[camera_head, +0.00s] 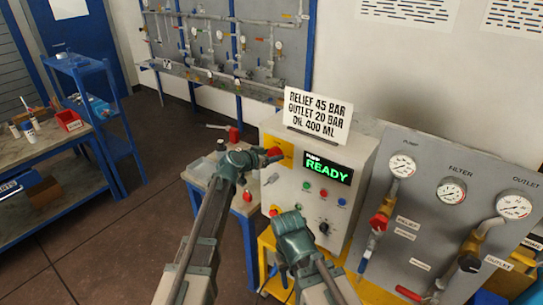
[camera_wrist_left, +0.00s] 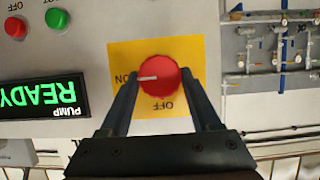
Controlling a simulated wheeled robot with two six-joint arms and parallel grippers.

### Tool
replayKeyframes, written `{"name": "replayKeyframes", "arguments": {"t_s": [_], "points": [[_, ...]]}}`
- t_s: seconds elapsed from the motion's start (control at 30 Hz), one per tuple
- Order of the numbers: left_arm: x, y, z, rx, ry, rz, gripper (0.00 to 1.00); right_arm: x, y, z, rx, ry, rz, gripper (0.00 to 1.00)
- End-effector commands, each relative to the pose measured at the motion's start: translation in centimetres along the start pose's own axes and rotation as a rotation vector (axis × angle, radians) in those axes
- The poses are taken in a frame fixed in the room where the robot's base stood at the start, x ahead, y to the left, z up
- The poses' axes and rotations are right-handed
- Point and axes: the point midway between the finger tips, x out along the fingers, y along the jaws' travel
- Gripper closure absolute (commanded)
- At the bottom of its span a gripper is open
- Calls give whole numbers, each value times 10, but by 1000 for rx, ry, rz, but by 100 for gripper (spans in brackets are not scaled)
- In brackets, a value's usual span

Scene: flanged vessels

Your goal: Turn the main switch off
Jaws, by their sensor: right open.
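The main switch (camera_wrist_left: 158,77) is a red round knob on a yellow plate (camera_wrist_left: 118,55) marked ON and OFF. Its white mark points to ON in the left wrist view. In the head view the switch (camera_head: 275,154) is on the upper left of the grey control box (camera_head: 318,190). My left gripper (camera_head: 258,158) is at it. In the left wrist view its two fingers (camera_wrist_left: 160,80) lie on either side of the knob, close against its sides. My right gripper (camera_head: 284,216) is open, lower down in front of the box.
The box has a lit READY display (camera_head: 327,170), small buttons and a sign (camera_head: 317,115) on top. A gauge panel (camera_head: 440,205) with pipes and valves stands to the right. A workbench (camera_head: 50,140) is at the left, with open floor between.

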Motion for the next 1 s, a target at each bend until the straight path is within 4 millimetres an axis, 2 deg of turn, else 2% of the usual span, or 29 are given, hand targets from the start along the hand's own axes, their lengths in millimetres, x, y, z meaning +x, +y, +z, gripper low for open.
{"name": "replayKeyframes", "arguments": {"t_s": [0.03, 0.2, 0.57, 1.0], "points": [[0, 0, 0, 0, 0, 0, 60, 0, 0, 0, 0, 0, 0, 50], [0, 0, 0, 0, 0, 0, 91, 0, 0, 0, 0, 0, 0, 50], [1, -1, 1, -68, 1, 29, 92, 2, 0, 0, 0, 0, 0, 50], [2, -5, 4, -414, 1, 172, 92, 13, -1, -1, -2, 0, 0, 50]]}}
